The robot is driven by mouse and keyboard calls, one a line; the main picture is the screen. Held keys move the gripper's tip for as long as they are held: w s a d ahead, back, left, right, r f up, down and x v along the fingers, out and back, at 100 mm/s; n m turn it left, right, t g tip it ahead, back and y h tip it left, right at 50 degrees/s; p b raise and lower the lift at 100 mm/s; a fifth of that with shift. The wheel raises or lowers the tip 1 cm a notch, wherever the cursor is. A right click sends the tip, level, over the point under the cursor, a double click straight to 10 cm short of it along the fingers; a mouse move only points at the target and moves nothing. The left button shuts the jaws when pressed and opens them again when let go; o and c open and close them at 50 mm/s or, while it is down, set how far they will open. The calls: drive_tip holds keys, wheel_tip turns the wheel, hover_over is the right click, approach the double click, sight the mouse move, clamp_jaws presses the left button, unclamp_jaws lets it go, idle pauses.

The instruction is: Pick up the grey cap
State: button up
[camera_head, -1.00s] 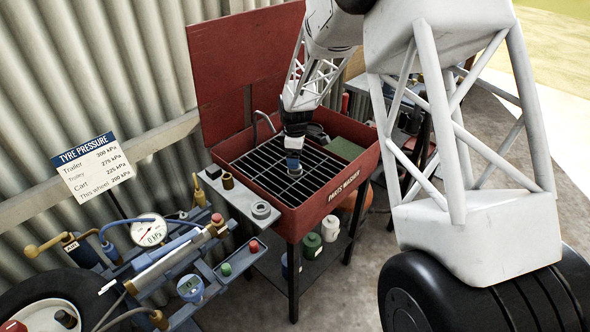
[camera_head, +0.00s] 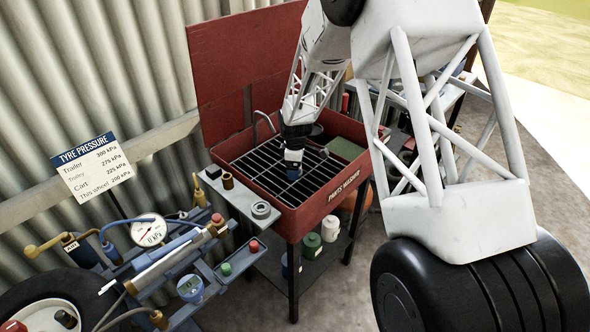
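My gripper (camera_head: 293,168) is small in view, pointing down over the black grate of the red parts washer (camera_head: 345,205). No grey cap can be picked out with certainty. A round grey ring-like piece (camera_head: 261,210) lies on the pale side shelf (camera_head: 238,199) left of the washer, apart from my gripper. Anything directly below the gripper is hidden.
A small black piece (camera_head: 213,172) and a brass piece (camera_head: 228,181) stand on the same shelf. The washer's raised red lid (camera_head: 240,70) and bent tap (camera_head: 263,122) are behind the grate. A blue gauge rig (camera_head: 165,262) with coloured caps stands at lower left.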

drive_tip(key=c, duration=1.1)
drive_tip(key=shift+r, duration=0.1)
drive_tip(key=shift+r, duration=4.9)
